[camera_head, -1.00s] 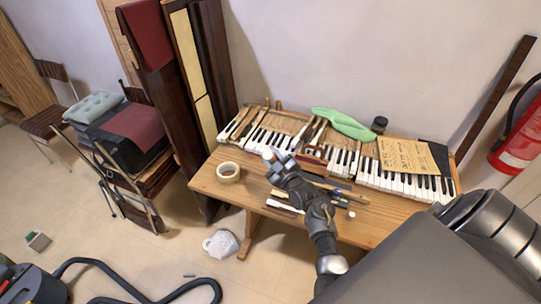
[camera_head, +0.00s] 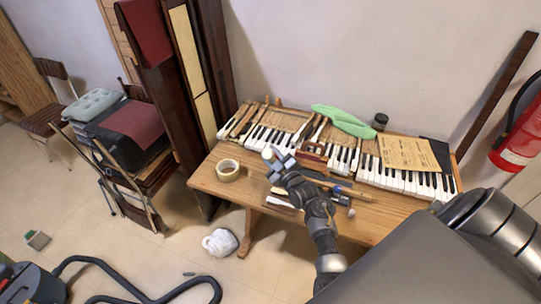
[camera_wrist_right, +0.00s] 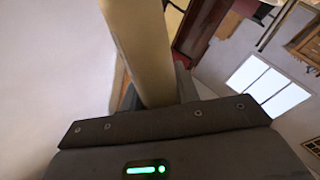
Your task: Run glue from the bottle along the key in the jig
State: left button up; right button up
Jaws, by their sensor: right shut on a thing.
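My right gripper (camera_head: 274,157) is shut on the pale glue bottle (camera_head: 267,153) above the left-middle of the bench, in front of the keyboard. The bottle also shows in the right wrist view (camera_wrist_right: 140,45) as a cream cylinder running up out of the jaws; its nozzle is not visible. A reddish-brown block, perhaps the jig (camera_head: 312,157), lies just right of the gripper by the keyboard's front edge. Whether a key lies in it is too small to tell. My left gripper is out of view.
The keyboard (camera_head: 400,180) spans the back of the wooden bench (camera_head: 215,190). A tape roll (camera_head: 228,170) sits left of my gripper. A green cloth (camera_head: 343,121), a dark jar (camera_head: 380,121) and a paper sheet (camera_head: 408,153) lie behind. Several slim tools lie around my forearm.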

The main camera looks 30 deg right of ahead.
jog(key=shift+f+b, duration=0.6)
jog(key=shift+f, duration=0.15)
jog(key=shift+s+d+r+p, duration=0.1)
jog(key=shift+s+d+p, duration=0.4)
jog(key=shift+s, duration=0.25)
jog(key=shift+s+d, duration=0.45)
jog(key=shift+s, duration=0.15)
jog(key=shift+s+d+p, duration=0.3)
jog(key=shift+s+d, duration=0.25)
jog(key=shift+s, duration=0.25)
jog(key=shift+s+d+p, duration=0.25)
jog(key=shift+s+d, duration=0.3)
jog(key=shift+s, duration=0.25)
jog(key=shift+s, duration=0.1)
jog(key=shift+s+d+p, duration=0.2)
jog(key=shift+s+d, duration=0.3)
jog(key=shift+s, duration=0.2)
jog(key=shift+s+d+p, duration=0.15)
jog(key=shift+s+d, duration=0.3)
jog(key=shift+s, duration=0.25)
jog(key=shift+s+d, duration=0.1)
